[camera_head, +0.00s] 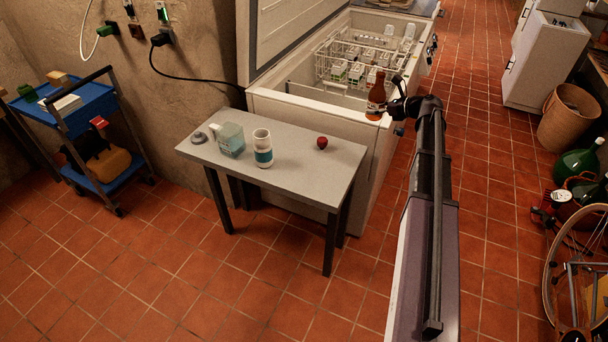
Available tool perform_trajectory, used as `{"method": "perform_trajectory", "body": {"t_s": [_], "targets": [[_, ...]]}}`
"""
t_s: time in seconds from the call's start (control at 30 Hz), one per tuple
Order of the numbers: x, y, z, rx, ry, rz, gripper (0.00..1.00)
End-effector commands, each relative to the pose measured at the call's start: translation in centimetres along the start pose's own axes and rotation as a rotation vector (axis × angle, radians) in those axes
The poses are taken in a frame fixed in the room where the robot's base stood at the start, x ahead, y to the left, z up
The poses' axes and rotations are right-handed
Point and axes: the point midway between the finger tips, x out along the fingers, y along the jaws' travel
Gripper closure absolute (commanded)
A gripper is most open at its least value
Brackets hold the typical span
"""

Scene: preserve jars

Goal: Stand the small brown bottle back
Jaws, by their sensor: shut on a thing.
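The small brown bottle (376,97) is upright, with a pale label low on its side and a narrow neck. My gripper (388,103) is shut on it from the right. In the picture the bottle overlaps the front right rim of the open white chest freezer (320,112). I cannot tell whether its base touches the rim or hangs above it. The fingertips are small and partly hidden behind the bottle.
A grey table (300,168) stands before the freezer, holding a white cup with a teal band (263,148), a pale jug (230,139), a red round thing (322,143) and a small grey item (198,137). Wire baskets (345,62) with jars sit inside the freezer. The raised lid (290,32) stands behind.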

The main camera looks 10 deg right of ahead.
Motion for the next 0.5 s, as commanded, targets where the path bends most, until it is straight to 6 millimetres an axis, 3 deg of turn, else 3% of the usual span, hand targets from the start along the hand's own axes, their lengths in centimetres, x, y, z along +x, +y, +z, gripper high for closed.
{"method": "perform_trajectory", "body": {"t_s": [0.5], "targets": [[5.9, 2.5, -7.0, -0.057, 0.006, 0.145, 0.77]]}}
